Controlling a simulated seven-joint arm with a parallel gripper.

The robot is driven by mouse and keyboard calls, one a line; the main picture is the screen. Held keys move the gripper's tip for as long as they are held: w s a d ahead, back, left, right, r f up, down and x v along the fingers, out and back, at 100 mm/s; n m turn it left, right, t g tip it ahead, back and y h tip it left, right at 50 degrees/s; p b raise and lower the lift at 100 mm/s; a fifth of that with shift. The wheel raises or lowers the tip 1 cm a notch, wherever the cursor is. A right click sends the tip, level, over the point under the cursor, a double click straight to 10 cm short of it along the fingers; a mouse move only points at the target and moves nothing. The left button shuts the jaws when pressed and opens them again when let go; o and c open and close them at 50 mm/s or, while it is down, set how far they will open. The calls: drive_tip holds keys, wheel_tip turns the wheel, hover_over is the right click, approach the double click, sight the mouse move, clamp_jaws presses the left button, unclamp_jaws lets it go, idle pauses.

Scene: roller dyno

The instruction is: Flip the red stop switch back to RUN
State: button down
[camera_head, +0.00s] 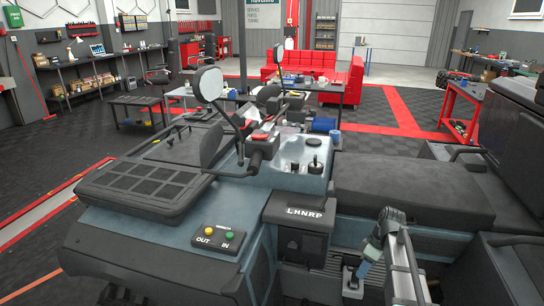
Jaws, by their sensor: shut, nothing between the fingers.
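The quad bike's handlebar (232,172) runs up from its left grip end (254,160) across the middle of the view. A small red part (260,136) sits on the dark control block beside this grip. It looks like the red stop switch, but it is too small to read its position or any RUN mark. My gripper (393,213) appears at lower right beside the seat's near edge, dark and small, with its fingers together and nothing visibly held. It is well to the right of and nearer than the handlebar, apart from the switch.
A box marked LHNRP (300,225) stands between handlebar and gripper. An OUT/IN button box (218,238) sits on the near fender. The black front rack (150,183), mirror (208,84) and seat (405,185) surround the handlebar. Open air lies above the seat.

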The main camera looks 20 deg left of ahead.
drive_tip(key=w+a+r+n+t, duration=0.1)
drive_tip(key=w+a+r+n, duration=0.15)
drive_tip(key=r, duration=0.55)
drive_tip(key=w+a+r+n+y, duration=0.1)
drive_tip(key=w+a+r, duration=0.2)
drive_tip(key=r, duration=0.6)
drive_tip(key=w+a+r+n+t, duration=0.1)
drive_tip(key=w+a+r, duration=0.15)
drive_tip(key=r, duration=0.55)
drive_tip(key=a+r, duration=0.7)
drive_tip(key=r, duration=0.3)
drive_tip(key=a+r+y, duration=0.1)
drive_tip(key=a+r, duration=0.6)
drive_tip(key=r, duration=0.3)
drive_tip(key=w+a+r+y, duration=0.1)
drive_tip(key=a+r, duration=0.5)
drive_tip(key=r, duration=0.4)
drive_tip(key=shift+a+r+t, duration=0.35)
drive_tip(key=shift+a+t, duration=0.05)
drive_tip(key=shift+f, duration=0.1)
approach(260, 136)
drive_tip(key=shift+w+a+f, duration=0.15)
drive_tip(key=shift+a, duration=0.4)
drive_tip(key=shift+w+a+f, duration=0.15)
drive_tip(key=shift+a+f, duration=0.05)
drive_tip(key=shift+a, duration=0.35)
wheel_tip(260, 136, down, 2)
drive_tip(key=shift+d+f, duration=0.3)
drive_tip(key=shift+f, duration=0.75)
